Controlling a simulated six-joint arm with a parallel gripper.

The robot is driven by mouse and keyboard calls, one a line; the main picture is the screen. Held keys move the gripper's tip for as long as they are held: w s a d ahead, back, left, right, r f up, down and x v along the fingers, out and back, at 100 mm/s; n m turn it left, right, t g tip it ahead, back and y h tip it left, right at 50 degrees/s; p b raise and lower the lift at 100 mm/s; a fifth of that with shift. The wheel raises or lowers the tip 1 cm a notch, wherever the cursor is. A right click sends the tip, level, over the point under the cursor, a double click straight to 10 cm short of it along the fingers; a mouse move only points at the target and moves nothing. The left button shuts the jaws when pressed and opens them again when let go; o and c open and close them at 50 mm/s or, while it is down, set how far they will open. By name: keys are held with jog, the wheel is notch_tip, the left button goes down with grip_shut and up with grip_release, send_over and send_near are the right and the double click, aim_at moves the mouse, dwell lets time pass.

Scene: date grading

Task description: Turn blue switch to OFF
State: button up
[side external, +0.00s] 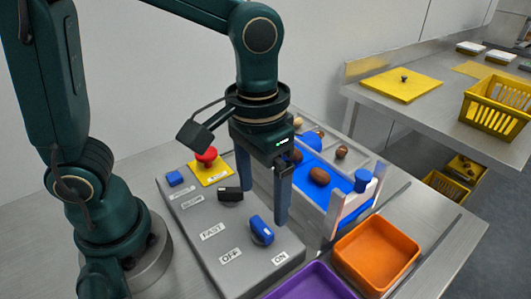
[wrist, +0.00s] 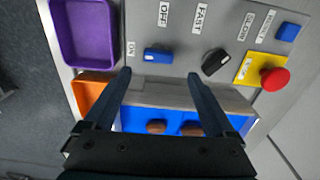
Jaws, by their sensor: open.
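The blue switch (side external: 261,230) is a knob on the grey control panel (side external: 205,262), between the OFF label (side external: 230,256) and the ON label (side external: 281,258). In the wrist view, the blue switch (wrist: 160,55) has a white mark at its left end, toward the ON label (wrist: 131,48); the OFF label (wrist: 164,13) is above it. My gripper (side external: 262,206) is open and empty, fingers pointing down, near the switch and on its conveyor side. In the wrist view the fingertips (wrist: 159,74) lie either side of the switch's line, apart from it.
A black switch (side external: 230,194), a red button (side external: 206,155) on a yellow plate and a blue button (side external: 175,178) share the panel. A blue conveyor (side external: 305,175) with brown dates (side external: 319,176) runs beside it. Orange (side external: 378,252) and purple (side external: 312,283) bins stand at the front.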

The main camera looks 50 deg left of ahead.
aim_at(262, 225)
jog(key=shift+s+d+f, duration=0.2)
jog(key=shift+s+f, duration=0.05)
jog(key=shift+f, duration=2.65)
jog(key=c, duration=1.4)
